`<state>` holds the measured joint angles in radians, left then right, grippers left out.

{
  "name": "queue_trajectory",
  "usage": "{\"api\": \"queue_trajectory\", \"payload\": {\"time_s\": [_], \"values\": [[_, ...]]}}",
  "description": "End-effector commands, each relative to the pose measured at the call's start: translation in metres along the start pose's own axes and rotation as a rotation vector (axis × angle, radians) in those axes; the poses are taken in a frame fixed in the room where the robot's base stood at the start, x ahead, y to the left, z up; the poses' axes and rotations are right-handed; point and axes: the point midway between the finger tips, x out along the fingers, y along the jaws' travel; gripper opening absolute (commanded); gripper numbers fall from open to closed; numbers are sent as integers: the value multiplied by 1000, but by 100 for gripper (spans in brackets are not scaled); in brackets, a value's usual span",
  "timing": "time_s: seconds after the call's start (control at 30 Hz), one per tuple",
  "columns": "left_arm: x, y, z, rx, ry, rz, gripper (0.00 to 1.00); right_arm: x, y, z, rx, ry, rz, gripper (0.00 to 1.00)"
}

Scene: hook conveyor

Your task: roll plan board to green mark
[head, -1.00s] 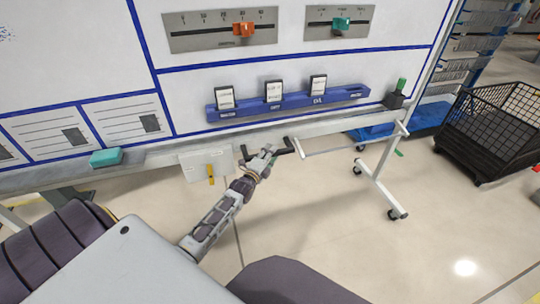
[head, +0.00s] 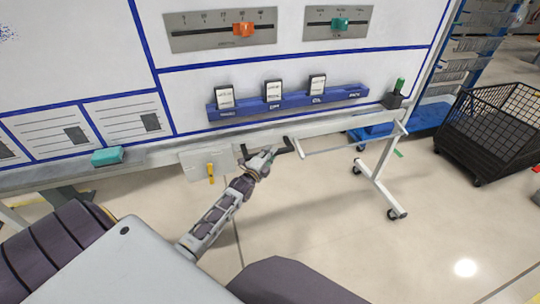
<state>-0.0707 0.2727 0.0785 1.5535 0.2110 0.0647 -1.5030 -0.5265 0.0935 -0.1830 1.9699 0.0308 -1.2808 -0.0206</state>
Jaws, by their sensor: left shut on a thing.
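The plan board (head: 225,70) is a large white board with blue lines, standing on a wheeled frame. Its right foot (head: 378,190) has casters on the floor. A grey rail runs along its lower edge, with a dark handle (head: 284,147) below it. My left gripper (head: 270,154) is at this handle and shut on it; the fingers are small and partly hidden. A small green patch (head: 398,153) shows beside the right foot; I cannot tell whether it is a floor mark. My right gripper is out of view.
A black wire basket cart (head: 490,120) stands at the right, near a blue rack (head: 435,115). A teal eraser (head: 106,157) lies on the board's ledge. A yellow tag (head: 211,172) hangs below.

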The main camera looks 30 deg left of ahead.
Motion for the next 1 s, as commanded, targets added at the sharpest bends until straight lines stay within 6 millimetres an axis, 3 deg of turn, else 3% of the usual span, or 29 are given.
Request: {"api": "queue_trajectory", "payload": {"time_s": [0.3, 0.67, 0.7, 0.8, 0.83, 1.0], "values": [[16, -2, 17, 2, -3, -2, 0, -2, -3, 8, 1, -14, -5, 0], [16, -1, 17, 1, -1, -1, 0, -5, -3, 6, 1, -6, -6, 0], [16, -1, 17, 1, -1, -1, 24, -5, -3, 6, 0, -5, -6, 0], [16, -1, 17, 1, -2, -1, 37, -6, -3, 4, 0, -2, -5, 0], [16, -1, 17, 1, -2, -1, 41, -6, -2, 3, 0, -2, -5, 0], [16, -2, 17, 1, -2, -1, 41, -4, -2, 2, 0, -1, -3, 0]]}}
